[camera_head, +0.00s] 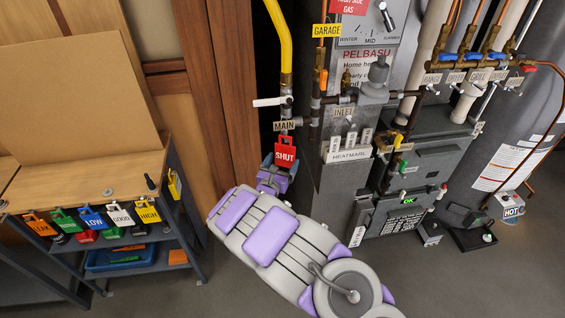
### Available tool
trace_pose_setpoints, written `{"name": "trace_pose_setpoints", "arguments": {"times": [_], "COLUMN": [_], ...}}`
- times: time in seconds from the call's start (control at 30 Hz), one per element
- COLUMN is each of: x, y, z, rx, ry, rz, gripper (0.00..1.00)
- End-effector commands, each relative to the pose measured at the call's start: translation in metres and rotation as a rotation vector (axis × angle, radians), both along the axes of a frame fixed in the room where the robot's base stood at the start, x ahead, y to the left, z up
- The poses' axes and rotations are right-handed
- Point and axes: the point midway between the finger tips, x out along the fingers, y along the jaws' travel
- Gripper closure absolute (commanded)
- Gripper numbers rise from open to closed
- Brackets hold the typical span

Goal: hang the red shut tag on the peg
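The red SHUT tag (285,153) is upright just below the MAIN label (288,126), in front of the pipe left of the grey heater. My gripper (276,170) is at the tag's lower edge and appears shut on it; the fingertips are partly hidden behind the tag. The tag's top is close under the MAIN label. I cannot make out the peg or whether the tag touches it.
A white-handled valve (270,102) sits above the MAIN label on the yellow-topped pipe. The heater (345,185) stands close on the right. A bench (90,182) with several coloured tags along its front edge is at left. Open floor lies between.

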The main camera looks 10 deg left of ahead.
Motion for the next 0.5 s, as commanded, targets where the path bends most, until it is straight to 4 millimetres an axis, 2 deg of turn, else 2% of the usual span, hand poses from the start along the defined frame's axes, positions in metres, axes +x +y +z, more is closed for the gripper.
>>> {"name": "trace_pose_setpoints", "arguments": {"times": [0.03,0.1,0.37,0.5], "x": [0.0,-0.001,-0.002,-0.012], "y": [0.0,0.0,-0.003,0.002], "z": [0.001,0.003,0.005,0.006], "rx": [0.0,0.001,0.004,0.001], "ry": [-0.002,-0.004,-0.008,-0.008], "rz": [0.0,-0.001,-0.002,0.003], "gripper": [0.07,0.0,0.0,0.0]}}
